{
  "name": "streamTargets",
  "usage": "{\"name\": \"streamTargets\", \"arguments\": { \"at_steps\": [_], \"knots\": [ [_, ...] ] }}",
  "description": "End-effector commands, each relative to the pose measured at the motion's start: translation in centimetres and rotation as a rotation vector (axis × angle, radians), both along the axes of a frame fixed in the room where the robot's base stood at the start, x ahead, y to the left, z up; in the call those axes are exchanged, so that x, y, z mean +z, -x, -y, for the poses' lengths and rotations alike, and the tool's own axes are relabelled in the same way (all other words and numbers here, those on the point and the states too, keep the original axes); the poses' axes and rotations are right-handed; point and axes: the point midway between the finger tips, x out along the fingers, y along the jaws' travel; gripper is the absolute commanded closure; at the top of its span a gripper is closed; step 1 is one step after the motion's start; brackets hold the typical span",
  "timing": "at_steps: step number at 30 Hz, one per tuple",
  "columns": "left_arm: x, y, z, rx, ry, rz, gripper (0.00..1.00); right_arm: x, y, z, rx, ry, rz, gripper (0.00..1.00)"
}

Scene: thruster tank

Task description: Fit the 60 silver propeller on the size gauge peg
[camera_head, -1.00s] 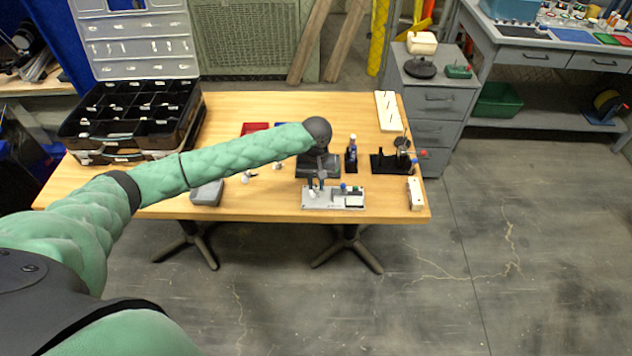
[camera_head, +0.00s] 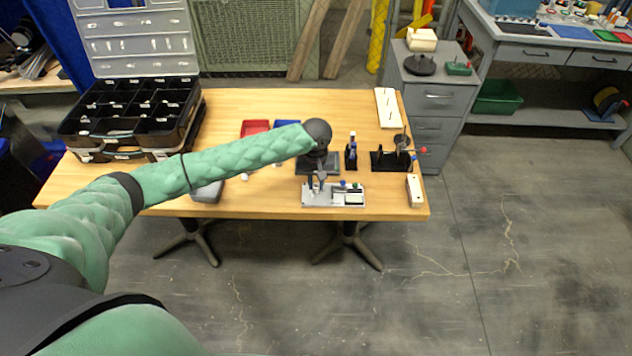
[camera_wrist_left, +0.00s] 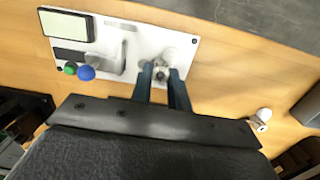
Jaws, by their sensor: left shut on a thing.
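My left gripper (camera_head: 318,183) is over the left part of the light grey gauge plate (camera_head: 345,201) at the table's front edge. In the left wrist view its two dark fingers (camera_wrist_left: 163,75) are close together at a small silver piece (camera_wrist_left: 166,58), which fits the silver propeller. The piece is right at the plate's peg area. The fingers cover part of it, so I cannot tell whether it is around the peg or just above it. The plate (camera_wrist_left: 120,27) also carries a blue knob, a green knob and a pale display. My right gripper is out of view.
A white small part (camera_wrist_left: 263,115) lies beside the plate in the left wrist view. A grey box (camera_head: 207,193), a red tray (camera_head: 255,127) and black stands (camera_head: 388,161) are on the table. The open organizer case (camera_head: 130,120) fills the left end.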

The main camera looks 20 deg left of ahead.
Motion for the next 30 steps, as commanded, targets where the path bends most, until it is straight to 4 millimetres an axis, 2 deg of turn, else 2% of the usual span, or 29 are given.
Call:
{"name": "streamTargets", "arguments": {
  "at_steps": [20, 21, 24, 25, 30],
  "knots": [
    [-0.77, -0.03, -0.08, 0.000, -0.001, 0.001, 1.00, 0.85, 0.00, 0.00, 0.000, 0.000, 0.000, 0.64],
    [-0.77, -0.03, -0.08, 0.000, -0.001, 0.000, 0.80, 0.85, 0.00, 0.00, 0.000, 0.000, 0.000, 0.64],
    [-0.77, -0.02, -0.08, 0.000, -0.001, 0.000, 0.61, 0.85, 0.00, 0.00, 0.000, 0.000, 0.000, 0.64],
    [-0.77, -0.02, -0.08, 0.000, -0.001, 0.000, 0.57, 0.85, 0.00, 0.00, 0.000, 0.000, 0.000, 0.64],
    [-0.76, -0.02, -0.07, 0.000, -0.001, 0.000, 0.57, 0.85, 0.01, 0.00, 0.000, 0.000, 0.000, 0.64]
  ]
}}
